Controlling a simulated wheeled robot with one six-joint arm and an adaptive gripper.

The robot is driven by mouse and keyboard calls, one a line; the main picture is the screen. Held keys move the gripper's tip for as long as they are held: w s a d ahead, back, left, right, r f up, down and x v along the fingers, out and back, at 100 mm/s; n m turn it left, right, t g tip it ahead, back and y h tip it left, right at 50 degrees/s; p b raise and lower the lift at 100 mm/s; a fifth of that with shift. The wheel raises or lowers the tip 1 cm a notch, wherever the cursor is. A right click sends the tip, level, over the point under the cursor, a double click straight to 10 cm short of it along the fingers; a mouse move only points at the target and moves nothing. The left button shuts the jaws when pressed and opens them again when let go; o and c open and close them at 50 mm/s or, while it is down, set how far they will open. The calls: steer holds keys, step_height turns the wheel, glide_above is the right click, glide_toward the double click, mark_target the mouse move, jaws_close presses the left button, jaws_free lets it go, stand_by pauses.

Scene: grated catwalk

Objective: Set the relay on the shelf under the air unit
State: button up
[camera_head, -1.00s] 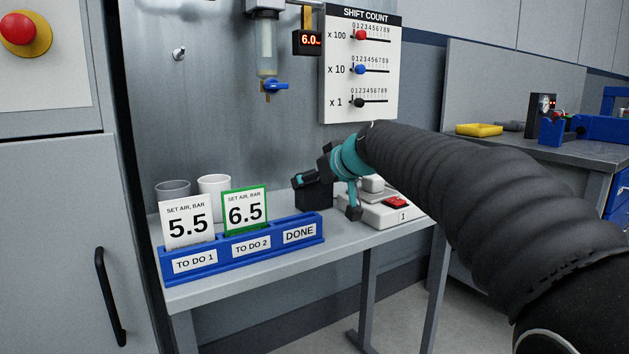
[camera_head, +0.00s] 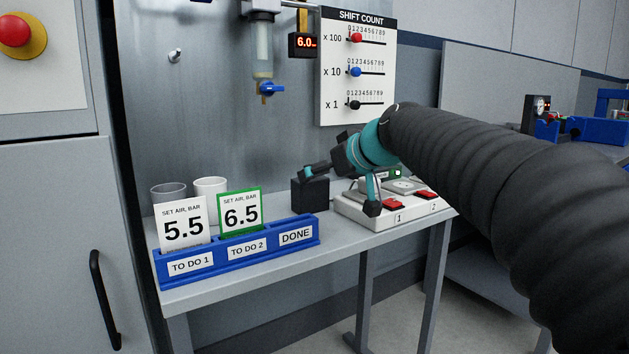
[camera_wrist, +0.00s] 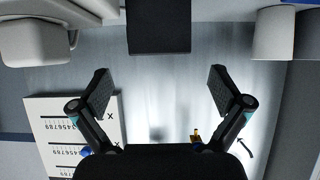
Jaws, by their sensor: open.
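A black block (camera_head: 310,195), apparently the relay, stands upright on the grey shelf (camera_head: 262,264), below and right of the air unit (camera_head: 263,55) with its clear bowl and blue valve. My gripper (camera_head: 340,190) is open and empty, just to the right of the block. One finger shows by the block's top and the other over the white switch box. In the wrist view the black block (camera_wrist: 158,26) is centred at the top, beyond my two spread fingers (camera_wrist: 160,72), with a gap between.
A blue card rack (camera_head: 240,250) with cards 5.5 and 6.5 stands at the shelf's left front. Two cups (camera_head: 210,187) are behind it. A white switch box (camera_head: 385,213) with red switches is to the right. A shift count board (camera_head: 356,90) hangs above.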

steer(key=shift+v, duration=2.75)
steer(key=s+d+f+m+g+h, duration=0.1)
steer(key=s+d+f, duration=0.3)
steer(key=s+f, duration=0.5)
steer(key=s+d+f+m+g+h, duration=0.2)
steer(key=s+d+f+m+h, duration=0.1)
steer(key=s+f, duration=0.7)
steer(key=s+d+f+m+g+h, duration=0.1)
steer(key=s+d+f, duration=0.4)
steer(key=s+f, duration=0.5)
steer(key=shift+f+m+g+h, duration=0.15)
steer(key=shift+m+g+h, duration=0.15)
steer(key=shift+m+h, duration=0.6)
steer(key=shift+s+d, duration=0.1)
